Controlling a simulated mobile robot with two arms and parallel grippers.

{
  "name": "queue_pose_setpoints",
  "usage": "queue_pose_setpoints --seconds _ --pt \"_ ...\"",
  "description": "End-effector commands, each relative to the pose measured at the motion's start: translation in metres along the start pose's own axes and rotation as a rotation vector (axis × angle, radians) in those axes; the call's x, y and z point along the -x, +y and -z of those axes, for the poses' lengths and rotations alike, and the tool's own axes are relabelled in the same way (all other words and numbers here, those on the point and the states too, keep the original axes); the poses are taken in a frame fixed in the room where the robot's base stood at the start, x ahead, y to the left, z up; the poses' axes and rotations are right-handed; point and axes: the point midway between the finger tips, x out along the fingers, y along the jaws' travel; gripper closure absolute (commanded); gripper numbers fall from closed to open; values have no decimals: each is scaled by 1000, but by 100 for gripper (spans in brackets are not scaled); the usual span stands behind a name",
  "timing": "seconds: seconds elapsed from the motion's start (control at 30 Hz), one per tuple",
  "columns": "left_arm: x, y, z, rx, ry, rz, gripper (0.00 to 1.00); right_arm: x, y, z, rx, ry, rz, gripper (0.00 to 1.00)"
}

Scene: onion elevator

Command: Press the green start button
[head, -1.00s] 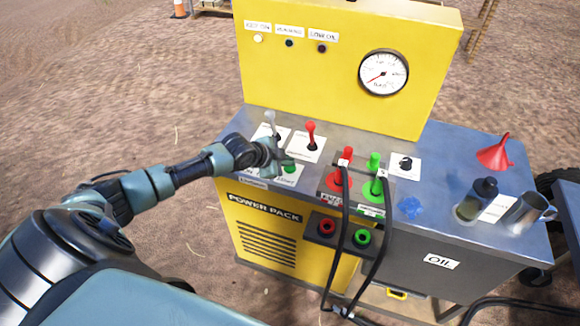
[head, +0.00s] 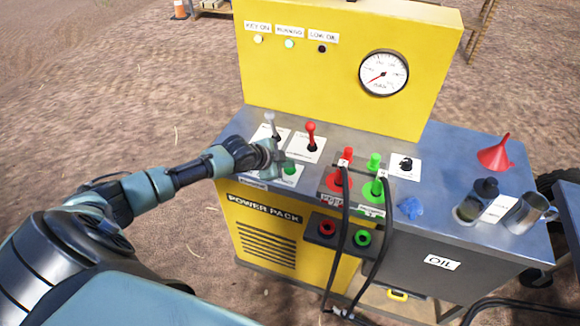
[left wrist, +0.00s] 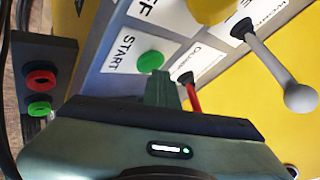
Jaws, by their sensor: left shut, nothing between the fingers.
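The green start button (head: 290,169) sits on a white START label on the power pack's grey top. It also shows in the left wrist view (left wrist: 150,61), just beyond my fingertips. My left gripper (head: 280,160) is shut and empty, right at the button. In the left wrist view its fingers (left wrist: 162,86) reach the button's near edge and hide a little of it; I cannot tell whether they touch. The RUNNING lamp (head: 289,44) on the yellow panel is lit pale. My right gripper is not in view.
A grey-tipped lever (head: 270,122) and a red lever (head: 311,133) stand close behind the gripper. Red and green hose couplings with black hoses (head: 344,235) are to the right. A red funnel (head: 494,152), a bottle and a metal jug (head: 527,213) stand at the far right.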

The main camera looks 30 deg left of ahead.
Motion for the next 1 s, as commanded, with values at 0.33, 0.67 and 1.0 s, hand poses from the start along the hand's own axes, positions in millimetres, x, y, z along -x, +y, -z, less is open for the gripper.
queue_pose_setpoints --seconds 0.33,0.67,1.0 --pt "14 -10 9 0 -1 -1 100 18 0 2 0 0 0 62" --pt "13 -10 9 0 0 0 100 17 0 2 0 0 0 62" --pt "33 -24 23 0 -1 0 100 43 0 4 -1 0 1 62"
